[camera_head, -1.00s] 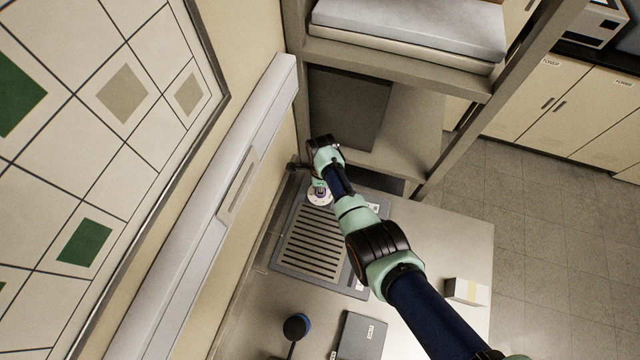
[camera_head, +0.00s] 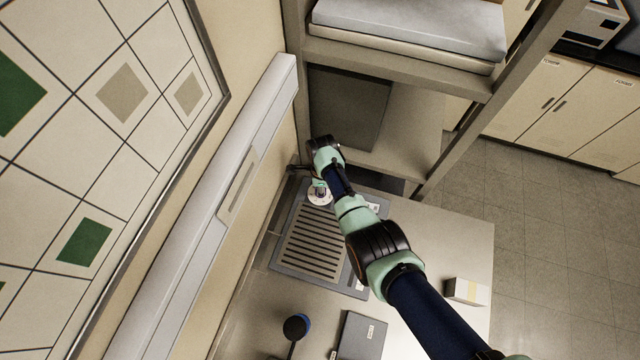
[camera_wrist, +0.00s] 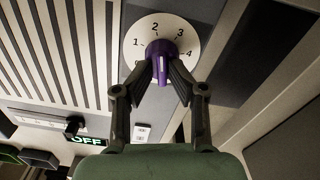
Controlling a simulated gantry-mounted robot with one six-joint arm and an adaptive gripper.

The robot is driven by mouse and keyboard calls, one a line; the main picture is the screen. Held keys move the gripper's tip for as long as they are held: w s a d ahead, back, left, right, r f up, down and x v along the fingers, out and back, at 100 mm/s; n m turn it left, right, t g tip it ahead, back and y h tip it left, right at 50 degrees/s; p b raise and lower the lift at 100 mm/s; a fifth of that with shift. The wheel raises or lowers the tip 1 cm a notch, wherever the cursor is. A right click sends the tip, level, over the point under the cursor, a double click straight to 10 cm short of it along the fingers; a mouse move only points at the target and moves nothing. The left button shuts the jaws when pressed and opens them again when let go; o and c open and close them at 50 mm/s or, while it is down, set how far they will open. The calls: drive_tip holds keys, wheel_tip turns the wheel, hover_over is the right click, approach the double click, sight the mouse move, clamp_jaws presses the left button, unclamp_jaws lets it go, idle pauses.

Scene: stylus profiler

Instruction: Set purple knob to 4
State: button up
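The purple knob (camera_wrist: 160,50) sits on a round white dial (camera_wrist: 134,35) marked 1, 2, 3 and 4 in the wrist view. The 1 is at the left, the 2 at the top and the 4 at the right. My gripper (camera_wrist: 163,72) has one finger on each side of the knob, with the fingertips close against it. A pale line shows on the knob's near face, but I cannot tell which number it marks. In the head view the dial (camera_head: 319,196) is partly covered by my gripper (camera_head: 320,184), which hides the knob.
The dial is on a grey slatted panel (camera_head: 317,243) on the bench (camera_head: 440,235). A dark knob (camera_wrist: 74,125) and an OFF label (camera_wrist: 86,140) show in the wrist view. A shelf post and wall stand close to my gripper. A small box (camera_head: 466,291) lies on the bench.

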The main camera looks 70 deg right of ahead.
wheel_tip(320, 180, up, 8)
drive_tip(key=p, duration=0.8)
drive_tip(key=shift+r, duration=0.2)
drive_tip(key=shift+f, duration=0.15)
